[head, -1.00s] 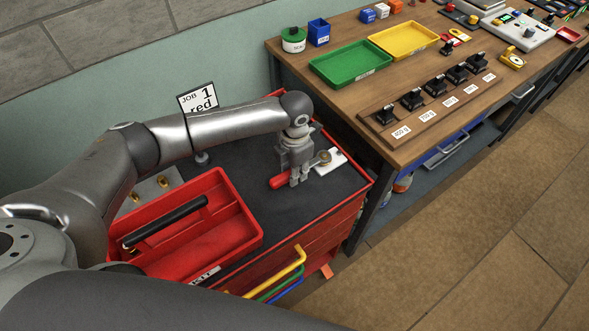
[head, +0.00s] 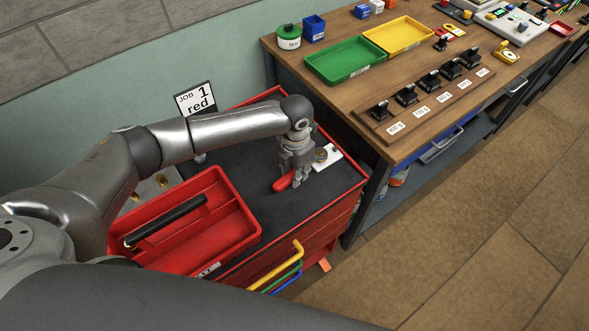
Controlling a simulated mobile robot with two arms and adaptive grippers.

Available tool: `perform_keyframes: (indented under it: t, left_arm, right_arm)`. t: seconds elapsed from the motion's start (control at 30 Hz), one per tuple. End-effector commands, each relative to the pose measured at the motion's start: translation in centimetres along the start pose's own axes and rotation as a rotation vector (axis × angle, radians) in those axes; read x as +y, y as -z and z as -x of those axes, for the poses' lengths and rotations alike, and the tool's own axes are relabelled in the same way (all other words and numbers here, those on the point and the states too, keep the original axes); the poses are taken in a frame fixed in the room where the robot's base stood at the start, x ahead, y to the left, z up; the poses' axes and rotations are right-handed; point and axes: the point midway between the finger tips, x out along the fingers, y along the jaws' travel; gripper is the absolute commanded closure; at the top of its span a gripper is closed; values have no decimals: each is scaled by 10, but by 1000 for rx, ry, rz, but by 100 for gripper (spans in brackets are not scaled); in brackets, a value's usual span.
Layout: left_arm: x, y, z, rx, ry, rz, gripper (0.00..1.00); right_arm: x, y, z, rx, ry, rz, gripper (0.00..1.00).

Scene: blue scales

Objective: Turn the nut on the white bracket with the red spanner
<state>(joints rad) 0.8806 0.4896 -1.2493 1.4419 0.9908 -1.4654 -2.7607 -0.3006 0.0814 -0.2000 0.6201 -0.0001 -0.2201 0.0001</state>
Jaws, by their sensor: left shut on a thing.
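My left gripper (head: 296,180) is above the dark top of the red cart, shut on the red spanner (head: 283,184). The spanner's red handle sticks out to the lower left of the fingers. The white bracket (head: 329,160) lies on the cart top just right of the gripper. A round brownish nut (head: 321,155) shows on the bracket's left part. The spanner's head is hidden by the gripper, so I cannot tell whether it is around the nut or beside it. My right gripper is not in view.
A red tote (head: 245,238) with a black handle stands on the cart's near left. A sign (head: 196,103) reading "JOB 1 red" stands behind my arm. A wooden table (head: 360,95) with a green tray (head: 343,64) is at the right. The cart's dark top (head: 235,150) is clear behind the tote.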

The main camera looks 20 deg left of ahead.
Motion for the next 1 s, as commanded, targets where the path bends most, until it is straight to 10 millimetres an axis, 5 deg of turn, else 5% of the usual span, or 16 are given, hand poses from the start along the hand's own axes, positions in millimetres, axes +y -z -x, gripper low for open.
perform_keyframes:
  t: [1.0]
  left_arm:
    - [-23, -3, 3, -2, 4, 227, 100]
  right_arm:
    - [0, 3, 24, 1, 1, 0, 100]
